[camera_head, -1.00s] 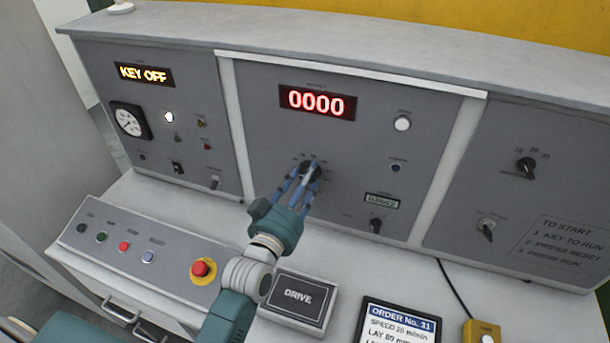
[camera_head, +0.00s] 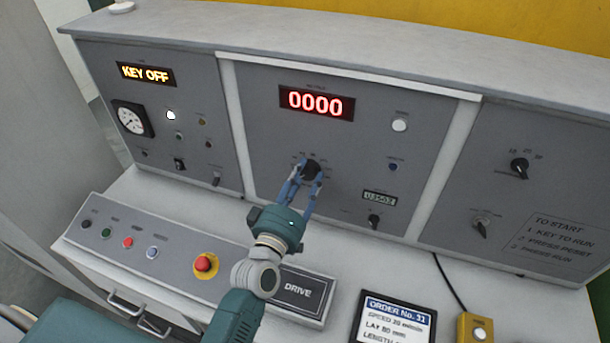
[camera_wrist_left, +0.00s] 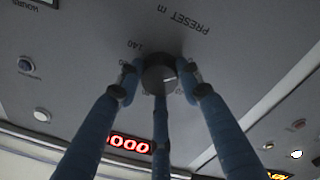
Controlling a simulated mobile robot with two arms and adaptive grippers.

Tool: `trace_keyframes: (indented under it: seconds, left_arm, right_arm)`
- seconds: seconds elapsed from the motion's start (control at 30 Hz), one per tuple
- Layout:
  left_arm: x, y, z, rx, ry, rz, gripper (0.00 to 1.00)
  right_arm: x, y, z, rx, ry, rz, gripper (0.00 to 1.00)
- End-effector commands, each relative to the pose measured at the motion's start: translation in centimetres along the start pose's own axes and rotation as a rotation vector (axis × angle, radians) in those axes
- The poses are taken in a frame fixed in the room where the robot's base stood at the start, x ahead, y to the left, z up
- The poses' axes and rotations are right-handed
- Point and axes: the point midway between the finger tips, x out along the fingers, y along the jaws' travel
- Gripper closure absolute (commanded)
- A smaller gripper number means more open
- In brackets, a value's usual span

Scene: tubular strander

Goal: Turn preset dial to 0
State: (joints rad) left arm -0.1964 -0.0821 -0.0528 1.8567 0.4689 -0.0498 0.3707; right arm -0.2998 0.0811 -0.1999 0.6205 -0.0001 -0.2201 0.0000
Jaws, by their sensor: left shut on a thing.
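The preset dial (camera_head: 311,168) is a dark round knob on the middle grey panel, below the red 0000 display (camera_head: 316,102). My left gripper (camera_head: 307,176) is shut on the dial, its blue fingers around the knob's sides. In the left wrist view the dial (camera_wrist_left: 158,74) sits between the fingers, below the lettering PRESET m (camera_wrist_left: 186,22), which appears upside down. A 140 mark shows beside it. The fingers hide part of the scale, and I cannot tell which number the dial points at. My right gripper is not in view.
A small switch (camera_head: 374,221) and a small display (camera_head: 379,197) lie right of the dial. On the desk below are a red stop button (camera_head: 205,264), a DRIVE plate (camera_head: 300,291) and an order tablet (camera_head: 395,320). The left panel display reads KEY OFF (camera_head: 146,74).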

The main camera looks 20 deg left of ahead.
Motion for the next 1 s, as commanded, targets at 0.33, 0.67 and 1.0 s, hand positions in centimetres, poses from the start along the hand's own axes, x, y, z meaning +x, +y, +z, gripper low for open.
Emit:
trace_keyframes:
  seconds: [0.33,0.67,1.0]
  left_arm:
    - [0.02,0.06,-0.14,-0.068,0.007,0.000,0.90]
    - [0.03,0.06,-0.14,-0.071,0.007,0.000,0.90]
    - [0.02,0.03,-0.06,-0.069,0.005,0.000,0.45]
  right_arm:
    - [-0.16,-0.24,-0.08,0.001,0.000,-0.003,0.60]
    - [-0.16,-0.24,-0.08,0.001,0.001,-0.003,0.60]
    - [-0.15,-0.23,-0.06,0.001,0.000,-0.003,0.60]
